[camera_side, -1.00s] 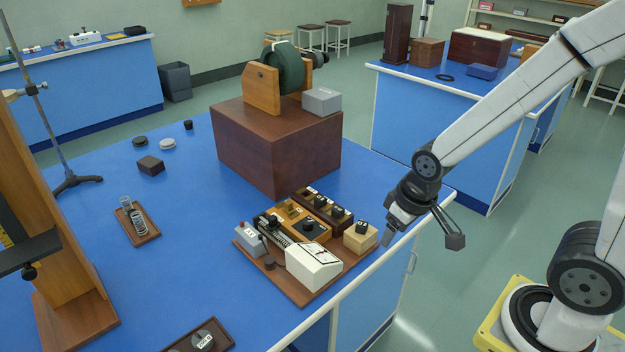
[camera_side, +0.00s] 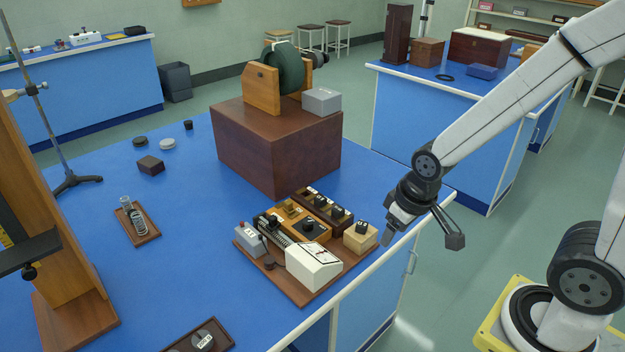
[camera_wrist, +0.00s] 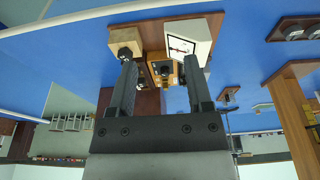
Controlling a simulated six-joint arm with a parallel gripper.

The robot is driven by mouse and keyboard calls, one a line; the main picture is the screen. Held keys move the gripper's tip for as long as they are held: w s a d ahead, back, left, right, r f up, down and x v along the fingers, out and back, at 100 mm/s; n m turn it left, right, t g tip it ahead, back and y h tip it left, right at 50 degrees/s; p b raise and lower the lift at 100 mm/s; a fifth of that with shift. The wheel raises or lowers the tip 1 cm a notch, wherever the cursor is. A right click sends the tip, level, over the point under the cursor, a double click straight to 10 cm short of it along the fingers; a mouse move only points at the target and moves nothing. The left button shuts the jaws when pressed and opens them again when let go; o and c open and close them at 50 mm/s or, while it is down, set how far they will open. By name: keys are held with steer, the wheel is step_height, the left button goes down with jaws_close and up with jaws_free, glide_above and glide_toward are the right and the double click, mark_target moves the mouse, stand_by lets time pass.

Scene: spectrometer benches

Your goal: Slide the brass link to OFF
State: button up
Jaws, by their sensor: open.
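A brown baseboard (camera_side: 275,281) on the blue bench carries several small instruments. Among them are a light-wood unit with black knobs (camera_side: 305,228), a dark block with black knobs (camera_side: 335,214), a pale wood block with a black knob (camera_side: 360,237), a grey switch box (camera_side: 250,239) and a white meter (camera_side: 313,268). The brass link is too small to make out for certain. My gripper (camera_side: 421,240) is open and empty, to the right of the board, apart from it. In the wrist view my gripper's open fingers (camera_wrist: 160,72) frame the instruments; the white meter (camera_wrist: 187,40) shows behind them.
A large brown box (camera_side: 275,150) bearing a green round device (camera_side: 284,68) and a grey box (camera_side: 321,101) stands behind the board. A spring on a small tray (camera_side: 148,236) lies left. A wooden stand (camera_side: 60,240) rises at the far left. Open bench lies between.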

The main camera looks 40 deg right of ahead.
steer(key=w+f+t, duration=0.1)
steer(key=w, duration=1.6)
glide_toward(289, 201)
steer(key=s+f, duration=0.1)
steer(key=shift+w+a+f+t, duration=0.1)
steer(key=shift+w+f+t, duration=0.3)
steer(key=shift+t, duration=0.1)
steer(key=shift+x, duration=3.8)
steer(key=shift+c, duration=0.2)
jaws_close()
